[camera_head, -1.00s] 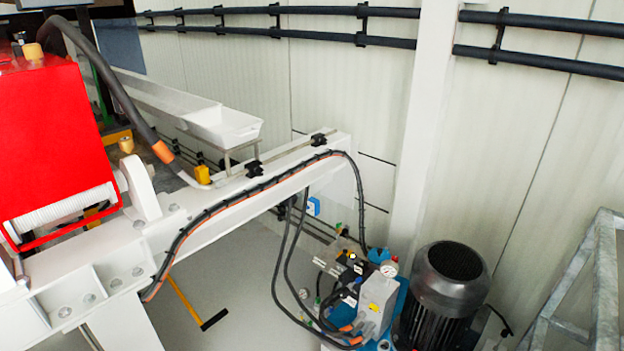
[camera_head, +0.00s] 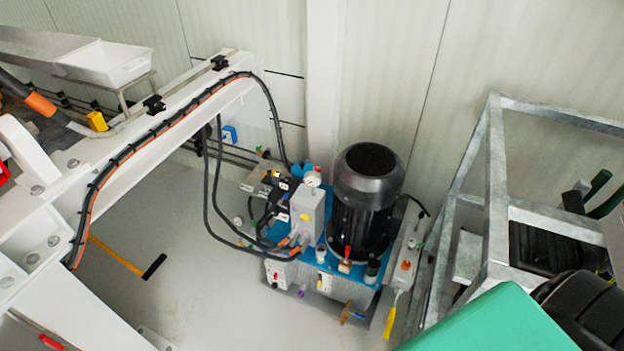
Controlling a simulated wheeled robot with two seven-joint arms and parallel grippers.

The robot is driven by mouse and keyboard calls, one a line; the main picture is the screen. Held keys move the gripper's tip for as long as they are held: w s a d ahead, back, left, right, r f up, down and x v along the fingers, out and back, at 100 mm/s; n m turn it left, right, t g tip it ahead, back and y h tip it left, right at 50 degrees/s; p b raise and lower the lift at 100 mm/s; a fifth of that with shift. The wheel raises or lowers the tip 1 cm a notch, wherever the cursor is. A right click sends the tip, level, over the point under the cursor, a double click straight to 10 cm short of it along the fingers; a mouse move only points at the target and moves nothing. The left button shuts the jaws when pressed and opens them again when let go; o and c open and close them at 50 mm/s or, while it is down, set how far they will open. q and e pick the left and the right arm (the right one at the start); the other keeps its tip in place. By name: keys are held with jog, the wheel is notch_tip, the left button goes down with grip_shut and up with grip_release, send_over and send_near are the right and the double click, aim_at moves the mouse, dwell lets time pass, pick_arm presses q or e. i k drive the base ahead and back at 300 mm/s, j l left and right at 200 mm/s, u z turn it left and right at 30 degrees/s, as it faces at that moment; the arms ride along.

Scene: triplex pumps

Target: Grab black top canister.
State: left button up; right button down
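The black canister (camera_head: 366,205) stands upright right of the picture's middle. It has a wide, rounded black top (camera_head: 368,172) with a dark recessed centre and a ribbed body below. It stands on a blue base (camera_head: 340,268) among valves, a gauge and hoses. Its whole top is in the open, with nothing touching it from above. Its lower front is partly hidden by small fittings.
A white beam (camera_head: 150,135) with black and orange cables runs along the left. A grey metal frame (camera_head: 495,190) stands to the right. Grey floor (camera_head: 200,270) lies open left of the blue base.

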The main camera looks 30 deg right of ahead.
aim_at(373, 265)
jog(key=z, duration=1.4)
